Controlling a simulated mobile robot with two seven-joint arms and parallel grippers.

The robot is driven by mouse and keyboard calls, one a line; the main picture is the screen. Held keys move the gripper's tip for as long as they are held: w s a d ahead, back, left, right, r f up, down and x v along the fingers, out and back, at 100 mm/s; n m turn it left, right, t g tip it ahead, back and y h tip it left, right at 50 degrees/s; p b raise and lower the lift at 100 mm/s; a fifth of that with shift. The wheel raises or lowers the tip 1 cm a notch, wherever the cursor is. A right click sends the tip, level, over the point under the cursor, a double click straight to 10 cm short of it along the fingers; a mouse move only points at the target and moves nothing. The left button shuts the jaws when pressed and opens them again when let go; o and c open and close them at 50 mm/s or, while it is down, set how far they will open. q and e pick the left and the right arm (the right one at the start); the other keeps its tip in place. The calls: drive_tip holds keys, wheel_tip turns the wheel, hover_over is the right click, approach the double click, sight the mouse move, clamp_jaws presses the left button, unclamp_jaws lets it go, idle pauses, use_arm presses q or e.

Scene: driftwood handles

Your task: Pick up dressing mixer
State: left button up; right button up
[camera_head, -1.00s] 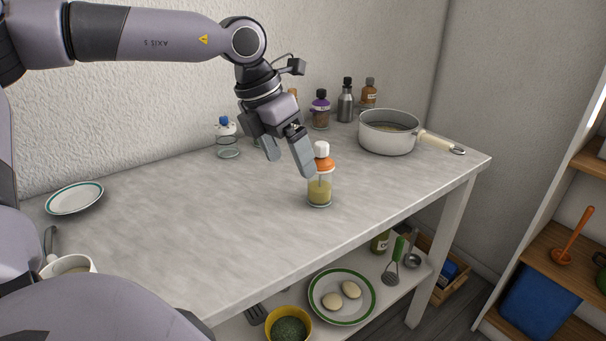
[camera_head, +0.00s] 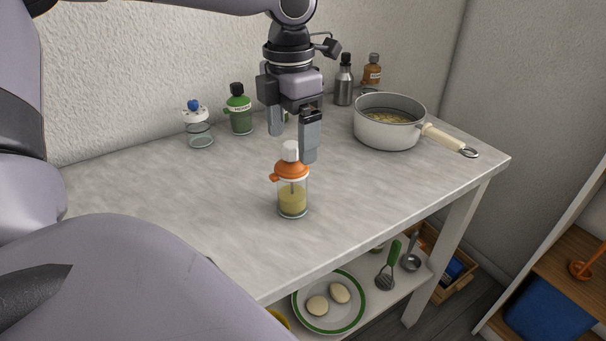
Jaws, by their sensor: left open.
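The dressing mixer (camera_head: 292,196) is a small clear jar with yellow dressing, an orange lid and a white knob. It stands upright on the grey worktop (camera_head: 180,200), near its front edge. My left gripper (camera_head: 292,146) hangs from above with its fingers pointing down, behind and above the mixer. The gripper is open with nothing between its fingers. One fingertip is close to the white knob; I cannot tell if they touch. My right gripper is not in view.
A white saucepan (camera_head: 373,132) with a cream handle stands to the right. A green bottle (camera_head: 239,115), a clear blue-knobbed jar (camera_head: 199,133) and a steel bottle (camera_head: 344,86) stand along the back. A plate (camera_head: 300,310) with two pale oval items is on the lower shelf.

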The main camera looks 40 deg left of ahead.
sight(292, 163)
use_arm(q)
drive_tip(key=shift+s+f, duration=0.15)
drive_tip(key=shift+f, duration=0.8)
drive_tip(key=shift+f+p, duration=0.5)
drive_tip(key=shift+f, duration=1.7)
drive_tip(key=c, duration=1.1)
